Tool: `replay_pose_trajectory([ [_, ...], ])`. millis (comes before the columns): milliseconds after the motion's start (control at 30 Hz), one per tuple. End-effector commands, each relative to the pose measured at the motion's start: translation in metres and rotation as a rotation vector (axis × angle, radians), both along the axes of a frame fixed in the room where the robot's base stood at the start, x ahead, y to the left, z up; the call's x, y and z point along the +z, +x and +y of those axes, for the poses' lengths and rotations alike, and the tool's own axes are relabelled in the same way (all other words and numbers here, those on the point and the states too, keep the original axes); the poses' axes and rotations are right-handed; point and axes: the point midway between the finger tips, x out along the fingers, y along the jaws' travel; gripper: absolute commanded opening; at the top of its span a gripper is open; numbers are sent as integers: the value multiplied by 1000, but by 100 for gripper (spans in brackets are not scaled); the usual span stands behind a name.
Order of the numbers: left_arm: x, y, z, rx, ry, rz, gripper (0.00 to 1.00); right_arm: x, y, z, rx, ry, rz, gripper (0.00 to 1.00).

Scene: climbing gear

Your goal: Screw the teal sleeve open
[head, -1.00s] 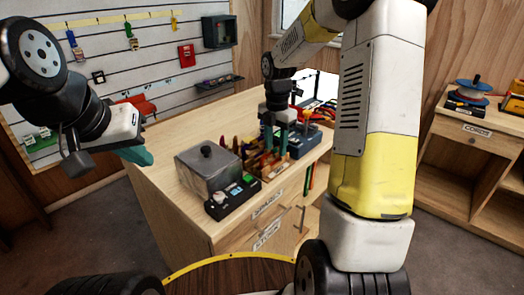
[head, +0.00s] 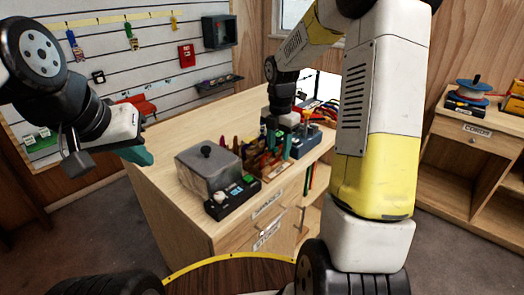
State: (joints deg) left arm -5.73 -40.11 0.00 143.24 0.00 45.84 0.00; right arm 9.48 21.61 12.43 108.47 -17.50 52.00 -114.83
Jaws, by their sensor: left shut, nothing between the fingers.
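My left gripper (head: 138,156) is shut and empty, held in the air left of the wooden workbench (head: 180,140). My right gripper (head: 279,146) points down over the bench, with its two teal fingers apart. The fingers are at the wooden rack (head: 262,176) of small upright gear, behind the grey lidded box. I cannot make out a teal sleeve apart from my teal fingertips; it is too small or hidden. I see nothing clearly held between the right fingers.
A grey lidded box (head: 207,170) and a black tray (head: 232,197) of small parts stand at the front of the bench. A blue case (head: 304,142) is right of the rack. The bench's left and back top is clear. A cord shelf (head: 476,132) stands far right.

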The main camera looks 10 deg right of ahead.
Motion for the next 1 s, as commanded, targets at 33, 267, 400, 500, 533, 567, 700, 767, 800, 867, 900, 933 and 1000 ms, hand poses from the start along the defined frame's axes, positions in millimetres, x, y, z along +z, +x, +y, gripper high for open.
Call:
replay_pose_trajectory([
  [33, 0, 0, 0, 0, 0, 0, 0, -3, -1, -1, 0, 0, 2, 40],
  [267, 0, 0, 0, 0, 0, 0, 0, -11, -1, -1, 0, -1, 3, 40],
  [400, 0, 0, 0, 0, 0, 0, 0, -16, -1, -1, 0, -1, 3, 40],
  [500, 0, 0, 0, 0, 0, 0, 0, -19, -1, -1, 0, 0, 4, 40],
  [533, 0, 0, 0, 0, 0, 0, 0, -20, -1, -1, 0, 0, 4, 40],
  [567, 0, 0, 0, 0, 0, 0, 0, -20, -1, -1, 0, 0, 4, 40],
  [700, 0, 0, 0, 0, 0, 0, 0, -21, -1, -1, -1, -1, 3, 40],
  [767, 0, 0, 0, 0, 0, 0, 0, -21, -1, -1, -1, 0, 2, 40],
  [800, 0, 0, 0, 0, 0, 0, 0, -21, -1, -1, -1, 0, 2, 40],
  [867, 0, 0, 0, 0, 0, 0, 0, -21, -1, -1, -1, 0, 2, 40],
  [900, 0, 0, 0, 0, 0, 0, 0, -21, -1, 0, -1, 0, 2, 40],
  [933, 0, 0, 0, 0, 0, 0, 0, -21, 0, 0, 0, 0, 2, 40],
  [1000, 0, 0, 0, 0, 0, 0, 0, -21, 2, 2, 0, 0, 2, 40],
])
